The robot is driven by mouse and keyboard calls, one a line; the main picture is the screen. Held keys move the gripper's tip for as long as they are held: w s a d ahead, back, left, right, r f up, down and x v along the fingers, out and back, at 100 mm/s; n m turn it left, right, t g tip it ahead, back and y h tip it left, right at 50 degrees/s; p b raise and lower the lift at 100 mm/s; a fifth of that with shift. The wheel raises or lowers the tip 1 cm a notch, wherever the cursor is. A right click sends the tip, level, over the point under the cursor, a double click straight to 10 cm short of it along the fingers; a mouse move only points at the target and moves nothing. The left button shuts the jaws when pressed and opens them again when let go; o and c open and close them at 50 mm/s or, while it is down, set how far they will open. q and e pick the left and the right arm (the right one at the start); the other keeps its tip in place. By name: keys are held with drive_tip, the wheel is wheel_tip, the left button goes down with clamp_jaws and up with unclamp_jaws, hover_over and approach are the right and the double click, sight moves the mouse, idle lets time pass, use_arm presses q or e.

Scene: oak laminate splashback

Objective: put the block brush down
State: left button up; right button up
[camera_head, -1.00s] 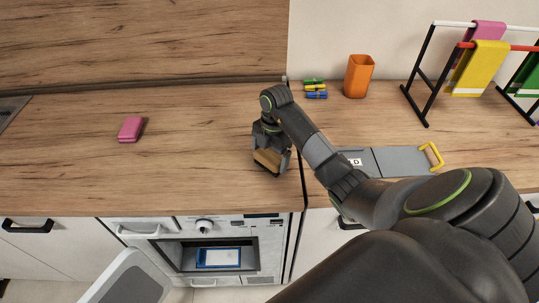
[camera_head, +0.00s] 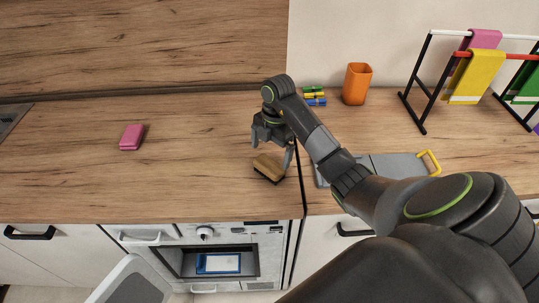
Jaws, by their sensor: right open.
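The block brush (camera_head: 268,167) has a tan wooden back and dark bristles underneath. It lies on the wood countertop (camera_head: 190,185) near the front edge, close to the dark seam. My right gripper (camera_head: 271,153) is open just behind and above the brush, with its fingers apart. The brush appears free of the fingers. My left gripper is not in view.
A pink sponge-like block (camera_head: 131,137) lies to the left. An orange cup (camera_head: 357,84), several coloured pegs (camera_head: 315,96) and a drying rack (camera_head: 424,85) with cloths stand at the right. A grey board with a yellow handle (camera_head: 395,165) lies behind my arm. An open oven (camera_head: 215,262) is below.

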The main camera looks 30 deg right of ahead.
sight(272, 161)
wheel_tip(272, 161, up, 7)
drive_tip(key=p, duration=0.5)
drive_tip(key=shift+d, duration=0.45)
drive_tip(key=shift+f, duration=0.2)
